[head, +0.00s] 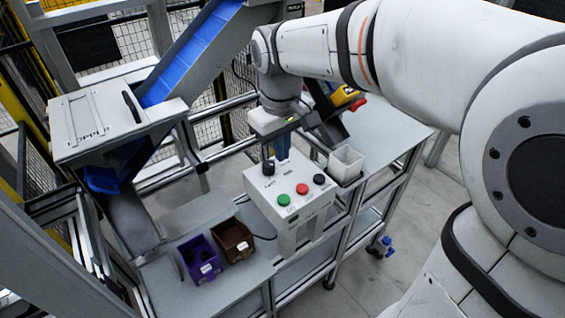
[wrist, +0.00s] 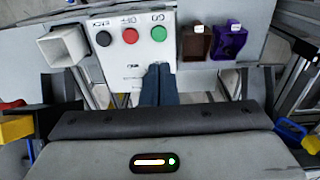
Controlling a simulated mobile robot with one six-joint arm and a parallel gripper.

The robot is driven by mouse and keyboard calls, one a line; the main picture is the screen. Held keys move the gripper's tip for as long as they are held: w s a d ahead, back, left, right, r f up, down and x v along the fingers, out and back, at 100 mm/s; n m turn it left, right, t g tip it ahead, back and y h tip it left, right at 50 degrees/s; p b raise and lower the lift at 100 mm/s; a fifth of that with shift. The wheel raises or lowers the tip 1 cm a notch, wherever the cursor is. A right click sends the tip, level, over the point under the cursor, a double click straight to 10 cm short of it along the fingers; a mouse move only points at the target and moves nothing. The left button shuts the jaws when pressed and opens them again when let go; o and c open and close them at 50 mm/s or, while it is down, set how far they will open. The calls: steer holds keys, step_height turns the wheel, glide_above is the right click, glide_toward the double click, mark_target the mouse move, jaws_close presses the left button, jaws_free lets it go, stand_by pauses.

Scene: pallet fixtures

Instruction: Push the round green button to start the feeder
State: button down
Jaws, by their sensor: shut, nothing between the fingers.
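The round green button (head: 284,199) sits on the sloped face of a white control box (head: 262,186), beside a red button (head: 302,189) and a black button (head: 319,179). In the wrist view the green button (wrist: 158,33) is under the label GO, with the red button (wrist: 130,36) and black button (wrist: 103,39) to its left. My gripper (head: 283,156) is over the back of the box, pointing down. Its blue fingers (wrist: 158,68) are together and empty. In the wrist view their tips appear just below the green button, apart from it. The height gap is hard to judge.
A black knob (head: 268,167) stands on the box near my fingers. A white bin (head: 346,165) is right of the box; purple (head: 200,260) and brown (head: 232,241) bins are in front on the left. A blue conveyor (head: 190,55) rises behind on the left.

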mark_target(283, 199)
steer(key=f, duration=0.9)
steer(key=f+p, duration=0.1)
steer(key=f, duration=0.4)
steer(key=shift+w+d, duration=0.15)
steer(key=shift+w, duration=0.15)
